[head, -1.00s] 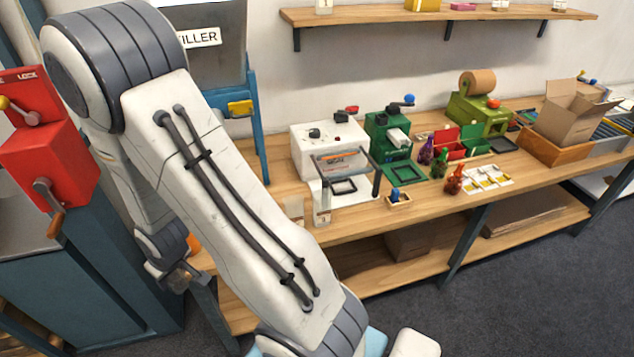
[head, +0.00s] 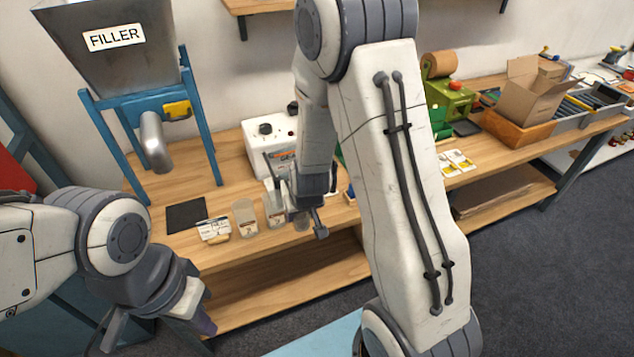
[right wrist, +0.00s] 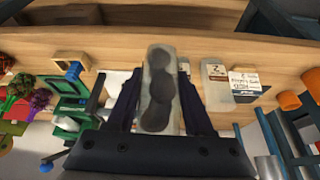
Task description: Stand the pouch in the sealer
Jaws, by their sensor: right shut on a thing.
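The pouch (right wrist: 158,95) is clear, with several dark chestnuts visible inside. In the right wrist view it sits between the fingers of my right gripper (right wrist: 157,100), which is shut on it. In the head view my right gripper (head: 300,205) is low over the front of the bench, in front of the sealer (head: 258,142). The sealer is a white machine, partly hidden behind my right arm. Clear pouches stand near the gripper, one at the left (head: 245,218); I cannot tell exactly which one is held. My left gripper (head: 160,328) appears open and empty, low at the left.
The filler (head: 115,65) stands on a blue frame with a metal spout. A dark mat (head: 186,215) and a labelled card (head: 213,230) lie left of the pouches. A green machine (head: 448,100) and a cardboard box (head: 535,88) are further right. My right arm hides the middle bench.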

